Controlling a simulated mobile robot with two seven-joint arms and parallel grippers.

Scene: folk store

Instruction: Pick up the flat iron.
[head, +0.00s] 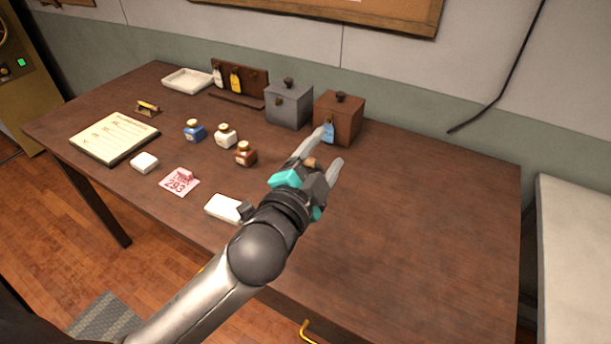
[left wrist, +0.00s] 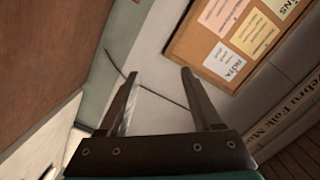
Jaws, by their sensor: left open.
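I cannot make out the flat iron for certain in either view. My left gripper (head: 329,148) is open above the middle of the dark wooden table, in front of the brown box. A small tan-brown piece (head: 310,162) shows between its fingers in the head view; most of it is hidden, and I cannot tell what it is. In the left wrist view the open fingers (left wrist: 159,73) have nothing between them, only the wall behind. My right gripper is not in view.
The table (head: 430,220) is clear on its right half. A grey box (head: 289,106) and a brown box (head: 338,120) stand at the back. Small bottles (head: 225,135), a notepad (head: 114,137), a number card (head: 180,181) and a white block (head: 224,208) lie left.

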